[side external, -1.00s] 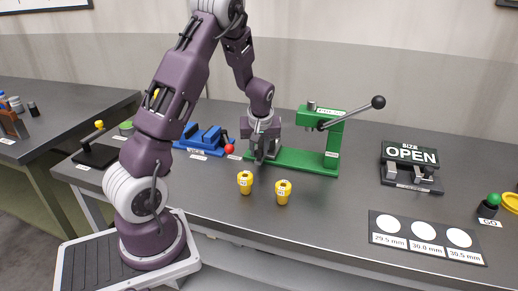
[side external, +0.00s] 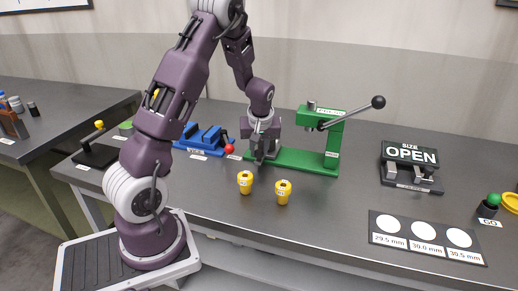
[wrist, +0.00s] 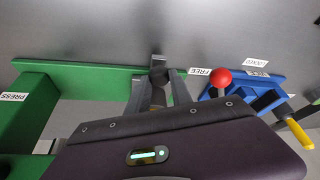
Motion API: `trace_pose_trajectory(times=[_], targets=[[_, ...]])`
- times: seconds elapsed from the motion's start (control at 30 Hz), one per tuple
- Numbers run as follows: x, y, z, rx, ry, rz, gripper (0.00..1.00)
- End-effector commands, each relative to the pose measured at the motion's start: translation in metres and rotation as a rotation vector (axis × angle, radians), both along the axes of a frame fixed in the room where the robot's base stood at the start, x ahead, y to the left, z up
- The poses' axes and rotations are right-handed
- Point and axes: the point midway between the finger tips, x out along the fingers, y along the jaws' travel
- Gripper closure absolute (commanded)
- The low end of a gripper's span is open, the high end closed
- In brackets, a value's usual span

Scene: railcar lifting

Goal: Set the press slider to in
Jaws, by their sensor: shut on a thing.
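The green press (side external: 322,140) stands in the middle of the table, with a long black-knobbed lever (side external: 378,102) reaching up to the right. Its flat green base (side external: 300,160) extends left to my gripper. My gripper (side external: 262,158) is low over the left end of this base. In the wrist view my gripper (wrist: 159,88) is shut on a dark upright part (wrist: 158,76), seemingly the press slider, at the base's edge. The fingers and wrist housing hide most of that part. The press also shows in the wrist view, with a PRESS label (wrist: 14,97). No "in" mark is readable.
A blue vise (side external: 203,138) with a red ball handle (side external: 229,148) is close left of my gripper. Two yellow pieces (side external: 245,182) (side external: 283,191) stand in front. An OPEN-sign gauge (side external: 411,165) and a size plate (side external: 428,236) are to the right.

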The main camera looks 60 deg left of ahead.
Motion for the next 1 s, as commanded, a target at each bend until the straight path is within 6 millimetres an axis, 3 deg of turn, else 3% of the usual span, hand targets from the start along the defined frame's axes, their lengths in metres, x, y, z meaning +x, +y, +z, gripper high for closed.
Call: trace_pose_trajectory(times=[0.27,0.7,1.0], targets=[[0.008,-0.007,0.000,-0.001,0.000,-0.002,1.00],[0.089,-0.088,0.000,0.000,0.000,-0.002,1.00],[0.103,-0.104,0.000,-0.002,-0.003,0.001,1.00]])
